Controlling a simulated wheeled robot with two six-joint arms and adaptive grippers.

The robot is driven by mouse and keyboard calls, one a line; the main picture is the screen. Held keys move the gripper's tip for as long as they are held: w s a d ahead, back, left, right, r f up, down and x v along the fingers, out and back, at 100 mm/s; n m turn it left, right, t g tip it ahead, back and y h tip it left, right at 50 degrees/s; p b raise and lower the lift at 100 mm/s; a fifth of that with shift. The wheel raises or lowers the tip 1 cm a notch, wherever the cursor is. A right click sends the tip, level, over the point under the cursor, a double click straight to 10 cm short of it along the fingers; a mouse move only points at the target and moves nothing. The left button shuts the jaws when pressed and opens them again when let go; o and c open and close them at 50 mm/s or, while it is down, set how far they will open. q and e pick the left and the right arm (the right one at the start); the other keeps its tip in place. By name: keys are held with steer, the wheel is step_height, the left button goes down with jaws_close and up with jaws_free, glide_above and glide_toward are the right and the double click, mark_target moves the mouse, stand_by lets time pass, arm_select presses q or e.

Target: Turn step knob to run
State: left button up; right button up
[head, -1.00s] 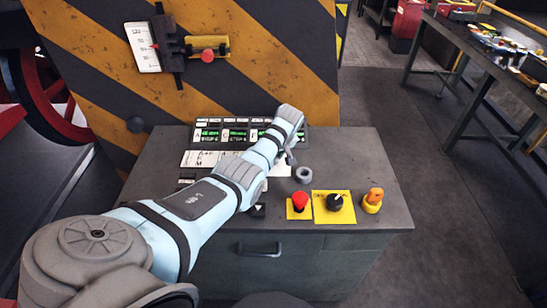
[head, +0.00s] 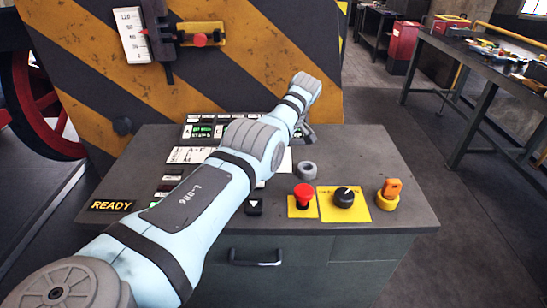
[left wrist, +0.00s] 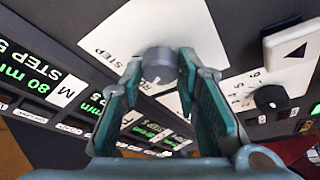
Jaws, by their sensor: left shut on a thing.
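The step knob (left wrist: 157,66) is a grey round knob on a white plate (left wrist: 185,25) marked STEP, with a second word partly hidden by it. In the left wrist view, my left gripper (left wrist: 160,75) has its two green-padded fingers on either side of the knob, shut on it. In the head view, my left gripper (head: 304,134) is small and partly hidden by its own wrist, over the back of the console. My arm hides the knob there. Which way the knob points cannot be told. My right gripper is in neither current view.
The console (head: 385,160) carries a red button (head: 304,194), a black rotary knob (head: 344,197), an orange key-like switch (head: 391,190), a grey ring (head: 307,170) and green displays (head: 203,131). A striped panel (head: 255,80) stands behind. A workbench (head: 470,70) stands at right.

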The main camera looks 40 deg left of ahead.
stand_by(0.4)
arm_select(q)
steer(key=o, duration=1.2)
steer(key=shift+c, duration=0.2)
steer(key=v, duration=0.7)
steer(key=shift+r, duration=0.25)
